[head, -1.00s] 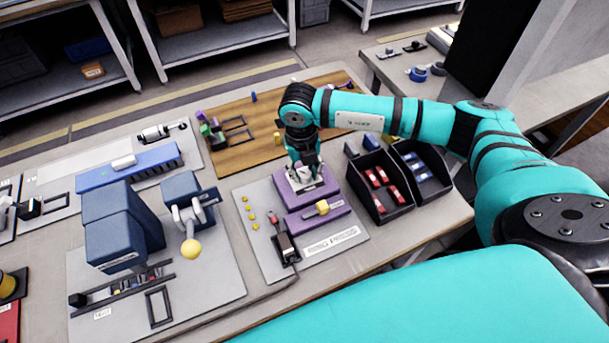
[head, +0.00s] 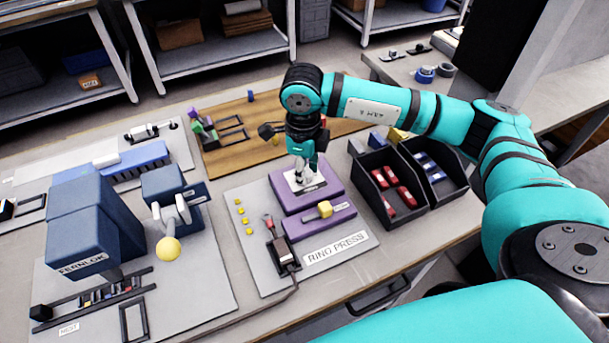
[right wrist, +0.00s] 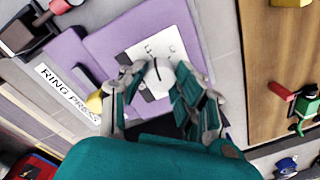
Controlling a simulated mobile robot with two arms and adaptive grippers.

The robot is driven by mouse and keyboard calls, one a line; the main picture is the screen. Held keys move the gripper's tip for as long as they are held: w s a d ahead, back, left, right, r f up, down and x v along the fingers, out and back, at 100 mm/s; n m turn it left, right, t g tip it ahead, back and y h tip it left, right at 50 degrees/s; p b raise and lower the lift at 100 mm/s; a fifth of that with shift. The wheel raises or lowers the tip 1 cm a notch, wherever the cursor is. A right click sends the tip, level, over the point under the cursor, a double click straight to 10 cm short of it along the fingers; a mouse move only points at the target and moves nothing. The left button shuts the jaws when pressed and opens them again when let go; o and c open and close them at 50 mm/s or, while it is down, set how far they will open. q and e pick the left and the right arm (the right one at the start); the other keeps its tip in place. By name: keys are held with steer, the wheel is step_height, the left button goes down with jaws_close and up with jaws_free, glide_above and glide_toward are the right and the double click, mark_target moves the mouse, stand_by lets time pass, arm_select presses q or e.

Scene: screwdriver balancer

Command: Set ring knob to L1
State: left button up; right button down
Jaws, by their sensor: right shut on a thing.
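The ring press is a purple block (head: 331,191) on a grey board, with a sign reading RING PRESS in front. A white dial plate (head: 318,184) lies on top of its rear part. In the right wrist view the ring knob (right wrist: 163,82) is round and white with a dark pointer line, on the white plate (right wrist: 146,50) with small marks around it. The marks are too small to read. My right gripper (head: 301,178) comes down from above and is shut on the ring knob, its fingers on either side in the wrist view (right wrist: 162,92). My left gripper is not in view.
A yellow knob (head: 325,209) sits on the press's front purple part. Black bins (head: 388,221) with red and blue parts stand right of the press. A blue FERNLOK machine (head: 85,238) with a yellow-ball lever (head: 168,249) stands left. A cabled black box (head: 283,257) stands in front.

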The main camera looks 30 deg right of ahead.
steer(key=shift+n+b, duration=0.65)
steer(key=shift+n, duration=0.25)
steer(key=shift+r, duration=0.1)
steer(key=c, duration=1)
jaws_free()
steer(key=shift+o, duration=0.2)
step_height(320, 180, up, 12)
steer(key=shift+s+a, duration=0.15)
steer(key=shift+s, duration=0.1)
